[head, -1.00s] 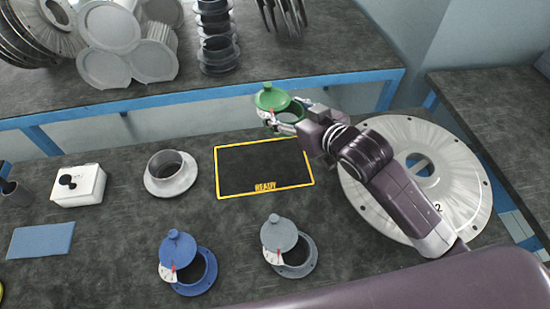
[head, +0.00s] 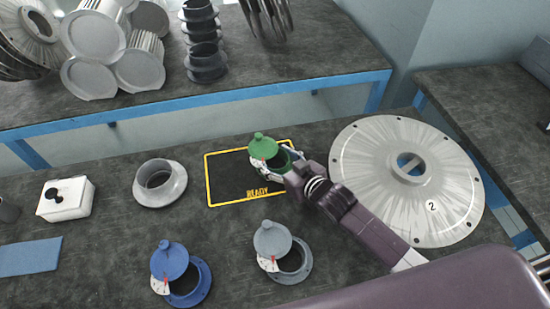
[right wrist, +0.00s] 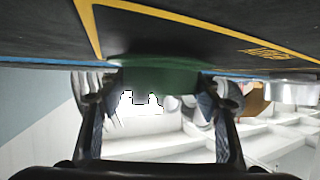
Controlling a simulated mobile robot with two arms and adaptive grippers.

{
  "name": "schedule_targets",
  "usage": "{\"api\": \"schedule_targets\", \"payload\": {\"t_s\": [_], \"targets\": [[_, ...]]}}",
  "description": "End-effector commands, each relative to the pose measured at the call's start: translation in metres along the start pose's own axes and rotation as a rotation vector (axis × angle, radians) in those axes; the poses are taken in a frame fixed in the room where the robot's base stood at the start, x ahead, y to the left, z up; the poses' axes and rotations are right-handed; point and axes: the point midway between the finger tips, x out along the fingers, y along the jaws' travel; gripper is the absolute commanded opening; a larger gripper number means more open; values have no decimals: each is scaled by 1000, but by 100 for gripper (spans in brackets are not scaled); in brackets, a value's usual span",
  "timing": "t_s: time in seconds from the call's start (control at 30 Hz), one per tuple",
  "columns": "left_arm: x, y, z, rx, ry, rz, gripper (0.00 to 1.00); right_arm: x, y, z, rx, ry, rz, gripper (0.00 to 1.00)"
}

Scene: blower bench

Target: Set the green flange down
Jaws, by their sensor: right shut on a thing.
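The green flange (head: 262,146), with its lid and a white dial tag, is at the right part of the yellow-bordered READY mat (head: 225,180). My right gripper (head: 281,162) is shut on it from the right. In the right wrist view, the green flange (right wrist: 155,75) sits between the two fingers of my right gripper (right wrist: 155,95), close to the dark bench surface; I cannot tell whether it touches. The flange looks upright in the head view. My left gripper is not in view.
A blue lidded flange (head: 171,260) and a grey lidded flange (head: 272,240) stand in front of the mat. A plain grey flange (head: 160,184) is left of it, and a large disc (head: 380,160) lies right. The mat's left part is clear.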

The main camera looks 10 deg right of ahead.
Motion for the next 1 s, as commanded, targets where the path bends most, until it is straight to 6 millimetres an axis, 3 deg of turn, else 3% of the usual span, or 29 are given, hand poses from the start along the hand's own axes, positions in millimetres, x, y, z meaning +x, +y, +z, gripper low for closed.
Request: {"api": "schedule_targets", "payload": {"t_s": [0.27, 0.3, 0.43, 0.77, 1.0], "targets": [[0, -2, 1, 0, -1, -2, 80, 0, 0, 0, 0, 3, 0, 26], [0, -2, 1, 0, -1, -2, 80, 0, 0, 1, 0, 0, 0, 60], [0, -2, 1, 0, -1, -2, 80, 0, 0, 1, 0, 0, 0, 75], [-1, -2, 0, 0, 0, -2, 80, 0, 0, -2, 0, 1, 0, 76], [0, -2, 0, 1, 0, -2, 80, -27, 0, 1, 0, -2, 0, 76]]}}
